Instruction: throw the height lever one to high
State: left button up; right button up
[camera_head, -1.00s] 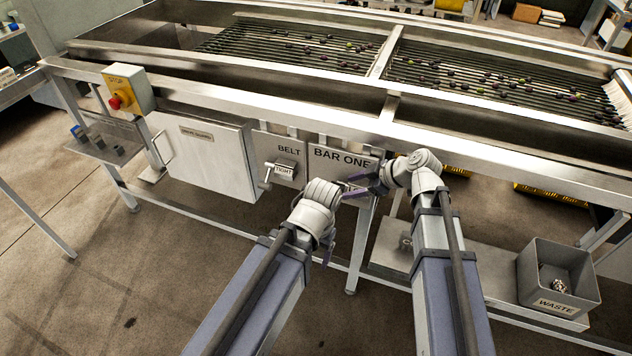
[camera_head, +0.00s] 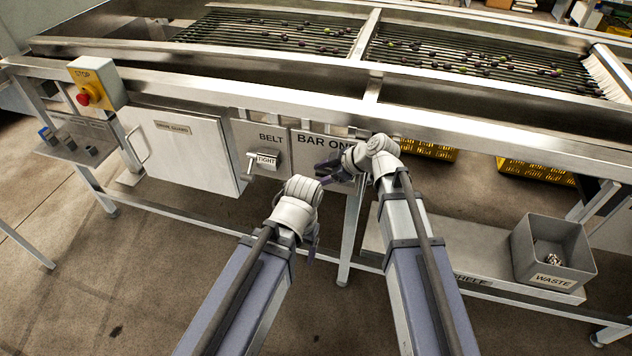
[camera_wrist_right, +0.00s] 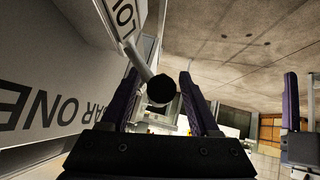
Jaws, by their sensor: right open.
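The BAR ONE panel (camera_head: 310,150) is on the front of the machine. In the right wrist view a lever with a round black knob (camera_wrist_right: 161,89) and a pale rod sticks out beside a white tag (camera_wrist_right: 122,17) whose visible letters look like "LO"; the rest is cut off. My right gripper (camera_wrist_right: 158,88) is open, with its purple fingers on either side of the knob; I cannot tell whether they touch it. In the head view my right gripper (camera_head: 332,170) is in front of the panel and hides the lever. My left gripper (camera_head: 311,243) hangs lower left, its fingers mostly hidden by its wrist.
A BELT lever with a TIGHT tag (camera_head: 266,160) is just left. Farther left are a drive guard box (camera_head: 180,150) and a red stop button (camera_head: 88,94). A grey WASTE bin (camera_head: 550,255) stands on the low shelf at right. Yellow crates (camera_head: 535,170) sit behind.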

jog(key=shift+w+a+f, duration=0.2)
jog(key=shift+a+f, duration=0.2)
jog(key=shift+f, duration=0.1)
grip_shut()
jog(key=shift+s, duration=0.15)
dwell(0.9)
